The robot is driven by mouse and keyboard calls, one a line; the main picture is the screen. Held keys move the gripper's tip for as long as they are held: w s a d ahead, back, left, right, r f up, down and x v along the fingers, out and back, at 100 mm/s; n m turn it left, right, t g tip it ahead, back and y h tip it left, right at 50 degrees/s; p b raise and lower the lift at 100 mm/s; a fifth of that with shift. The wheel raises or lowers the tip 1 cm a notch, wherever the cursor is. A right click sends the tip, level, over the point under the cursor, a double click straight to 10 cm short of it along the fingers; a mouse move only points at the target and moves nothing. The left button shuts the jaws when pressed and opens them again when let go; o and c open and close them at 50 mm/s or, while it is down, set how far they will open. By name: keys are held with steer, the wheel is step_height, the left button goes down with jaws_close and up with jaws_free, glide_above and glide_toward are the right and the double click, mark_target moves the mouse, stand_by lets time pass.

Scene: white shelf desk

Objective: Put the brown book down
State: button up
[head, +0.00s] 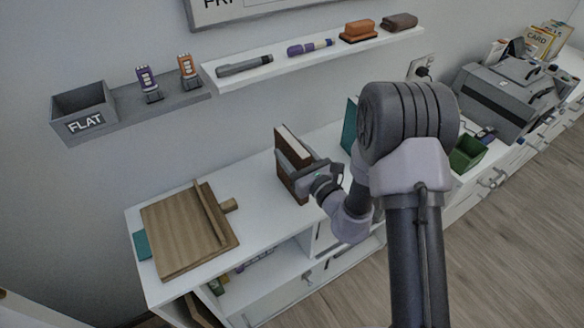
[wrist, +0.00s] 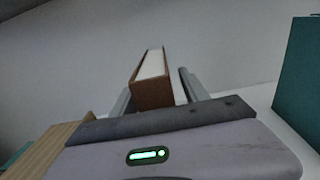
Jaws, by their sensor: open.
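The brown book (head: 285,168) stands upright on the white desk top (head: 255,193), its pale page edges showing. My gripper (head: 297,166) is at the book from the right, with its fingers on either side of it. In the wrist view the book (wrist: 153,85) stands between the two spread fingers. A gap shows between the book and the right finger (wrist: 190,85); whether the left finger touches it I cannot tell. The jaws are open. The lower part of the book is hidden by my gripper in the wrist view.
A wooden board (head: 180,235) lies on the desk's left end. A teal item (head: 349,125) stands right of the book, partly behind my arm. A wall shelf (head: 310,55) hangs above. A grey machine (head: 505,95) and a green box (head: 467,153) stand at the right.

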steer(key=shift+w+a, duration=0.1)
steer(key=shift+w, duration=0.1)
jaws_close()
steer(key=shift+s, duration=0.1)
stand_by(1.1)
